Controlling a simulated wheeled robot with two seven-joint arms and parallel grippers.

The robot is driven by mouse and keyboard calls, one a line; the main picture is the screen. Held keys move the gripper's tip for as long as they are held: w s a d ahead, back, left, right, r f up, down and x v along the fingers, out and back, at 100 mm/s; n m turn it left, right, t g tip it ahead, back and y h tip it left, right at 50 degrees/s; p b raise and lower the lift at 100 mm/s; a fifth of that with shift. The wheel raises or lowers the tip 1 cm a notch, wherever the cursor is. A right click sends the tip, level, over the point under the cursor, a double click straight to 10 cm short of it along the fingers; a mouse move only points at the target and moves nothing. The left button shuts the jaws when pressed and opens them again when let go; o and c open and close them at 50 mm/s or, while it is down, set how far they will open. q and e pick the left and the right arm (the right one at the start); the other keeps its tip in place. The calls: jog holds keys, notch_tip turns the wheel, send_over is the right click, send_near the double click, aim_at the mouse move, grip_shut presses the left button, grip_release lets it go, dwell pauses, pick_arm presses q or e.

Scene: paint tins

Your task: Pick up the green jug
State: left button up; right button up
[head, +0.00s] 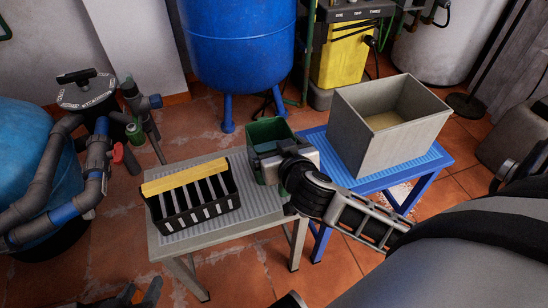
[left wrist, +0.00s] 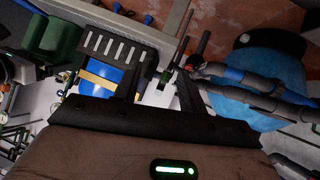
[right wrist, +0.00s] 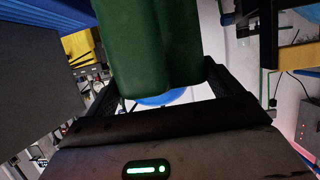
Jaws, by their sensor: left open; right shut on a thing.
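The green jug (head: 268,133) is at the far right corner of the grey table, upright. I cannot tell whether its base touches the table, because my right gripper hides its lower front. My right gripper (head: 287,163) is shut on the jug. In the right wrist view the green jug (right wrist: 150,45) fills the space between the two fingers. My left gripper (head: 138,297) is open and empty at the bottom left of the head view, away from the jug. The left wrist view shows the green jug (left wrist: 58,42) at the upper left.
A black slotted rack (head: 190,208) with a yellow bar (head: 185,176) stands on the grey table (head: 222,232), left of the jug. A grey open box (head: 362,135) stands on the blue table (head: 425,165) to the right. A blue tank (head: 238,45) is behind. Pipes (head: 90,180) are at left.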

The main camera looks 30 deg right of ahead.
jog(key=s+r+p, duration=0.1)
jog(key=r+p, duration=0.1)
jog(key=r, duration=0.1)
jog(key=s+r+p, duration=0.1)
jog(key=r+p, duration=0.1)
jog(key=r, duration=0.1)
jog(key=s+r+p, duration=0.2)
jog(key=shift+a+r, duration=0.3)
jog(key=shift+r, duration=0.1)
pick_arm(q)
jog(key=s+a+r+t+y+p, duration=0.1)
jog(key=a+r+t+p, duration=0.1)
jog(key=r, duration=0.9)
jog(key=shift+s+a+r+n+p, duration=0.2)
jog(key=shift+a+r+n+p, duration=0.15)
jog(key=shift+a, duration=0.3)
pick_arm(e)
jog(key=v, duration=1.1)
jog(key=shift+d, duration=0.45)
jog(key=o, duration=1.2)
jog(key=shift+c, duration=1.3)
